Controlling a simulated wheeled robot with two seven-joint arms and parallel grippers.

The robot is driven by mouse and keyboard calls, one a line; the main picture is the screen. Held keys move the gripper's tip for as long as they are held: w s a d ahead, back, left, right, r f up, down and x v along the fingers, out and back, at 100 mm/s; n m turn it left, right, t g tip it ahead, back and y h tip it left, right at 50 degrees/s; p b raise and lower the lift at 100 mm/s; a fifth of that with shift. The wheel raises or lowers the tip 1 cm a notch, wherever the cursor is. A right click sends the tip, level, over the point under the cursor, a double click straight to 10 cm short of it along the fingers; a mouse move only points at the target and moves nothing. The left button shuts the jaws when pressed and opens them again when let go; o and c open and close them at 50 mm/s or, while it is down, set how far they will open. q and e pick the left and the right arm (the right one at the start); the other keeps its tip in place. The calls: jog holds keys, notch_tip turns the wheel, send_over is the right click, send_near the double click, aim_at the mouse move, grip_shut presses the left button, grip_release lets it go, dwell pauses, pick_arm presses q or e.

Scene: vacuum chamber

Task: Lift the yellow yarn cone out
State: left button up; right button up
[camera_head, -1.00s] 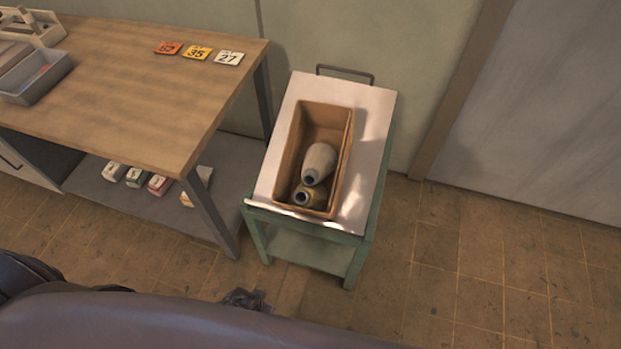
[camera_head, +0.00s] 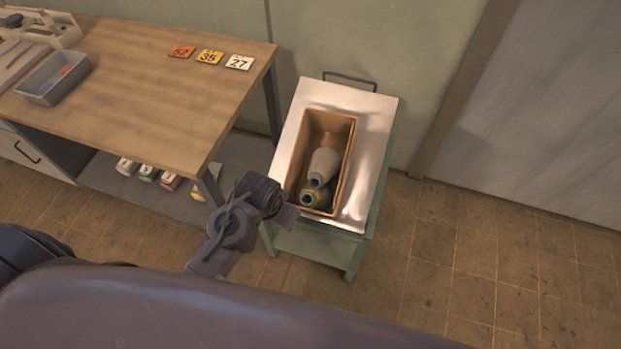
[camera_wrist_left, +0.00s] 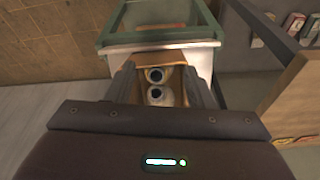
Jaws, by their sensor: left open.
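My left gripper (camera_head: 286,217) is just outside the front left corner of the box in the head view, apart from both cones. In the left wrist view my left gripper (camera_wrist_left: 161,88) is open and empty. My right gripper is out of view.
The box stands on a metal-topped green cart (camera_head: 365,125) with a back handle. A wooden workbench (camera_head: 150,95) to the left carries number cards (camera_head: 209,57) and a grey bin (camera_head: 53,77). A wall is behind. Open floor (camera_head: 480,270) lies to the right.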

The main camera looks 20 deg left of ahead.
pick_arm(q)
jog(key=w+d+f, duration=0.2)
jog(key=w, duration=0.4)
jog(key=m+g+y, duration=0.1)
jog(key=g+y, duration=0.1)
send_near(306, 203)
jog(key=f+b, duration=0.3)
jog(key=b, duration=0.1)
jog(key=a+f+b, duration=0.1)
jog(key=f+b, duration=0.1)
jog(key=shift+w+f+b, duration=0.3)
jog(key=shift+b, duration=0.1)
